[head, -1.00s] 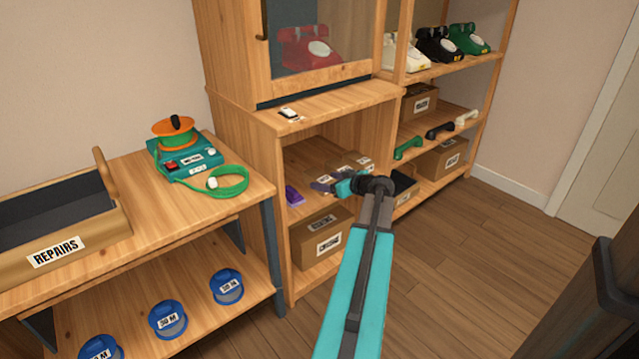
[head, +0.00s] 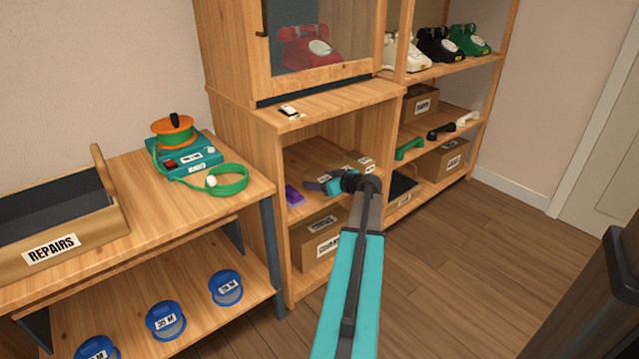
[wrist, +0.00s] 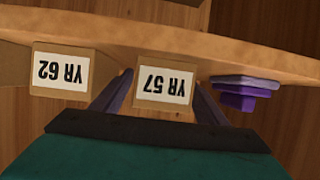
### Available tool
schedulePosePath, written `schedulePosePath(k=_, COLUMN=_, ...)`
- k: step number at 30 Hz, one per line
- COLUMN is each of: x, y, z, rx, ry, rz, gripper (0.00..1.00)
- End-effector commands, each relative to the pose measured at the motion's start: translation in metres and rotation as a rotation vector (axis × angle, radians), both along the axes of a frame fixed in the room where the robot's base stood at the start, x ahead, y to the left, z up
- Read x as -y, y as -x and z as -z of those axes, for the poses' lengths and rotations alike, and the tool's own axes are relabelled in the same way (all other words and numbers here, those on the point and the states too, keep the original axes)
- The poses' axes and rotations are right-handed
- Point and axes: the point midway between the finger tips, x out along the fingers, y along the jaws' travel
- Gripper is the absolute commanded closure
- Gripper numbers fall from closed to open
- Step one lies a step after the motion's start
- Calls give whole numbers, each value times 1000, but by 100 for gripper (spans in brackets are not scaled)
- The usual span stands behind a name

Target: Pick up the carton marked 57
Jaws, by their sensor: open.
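The carton marked YR 57 (wrist: 163,88) is small and brown with a white label, upside down in the wrist view. My gripper (wrist: 162,80) is open, with one purple-grey finger on each side of this carton; whether they touch it I cannot tell. In the head view my gripper (head: 318,186) reaches into the cabinet's middle shelf, and my arm covers part of the small cartons there. Their labels are too small to read in that view.
A carton marked YR 62 (wrist: 61,72) stands left of the 57 carton in the wrist view. A stepped purple object (wrist: 241,92) lies to the right, also visible in the head view (head: 293,195). The wooden shelf edge (wrist: 200,42) runs close by. A larger box (head: 319,238) sits below.

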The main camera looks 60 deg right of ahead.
Motion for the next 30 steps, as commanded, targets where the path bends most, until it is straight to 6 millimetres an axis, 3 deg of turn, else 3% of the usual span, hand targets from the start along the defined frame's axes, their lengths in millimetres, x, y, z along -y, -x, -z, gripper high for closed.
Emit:
schedulePosePath(k=9, x=0, y=0, z=0, rx=0, ry=0, rz=0, gripper=33)
schedulePosePath(k=18, x=0, y=0, z=0, rx=0, ry=0, rz=0, gripper=82)
schedulePosePath(k=30, x=0, y=0, z=-8, rx=1, ry=1, rz=0, gripper=83)
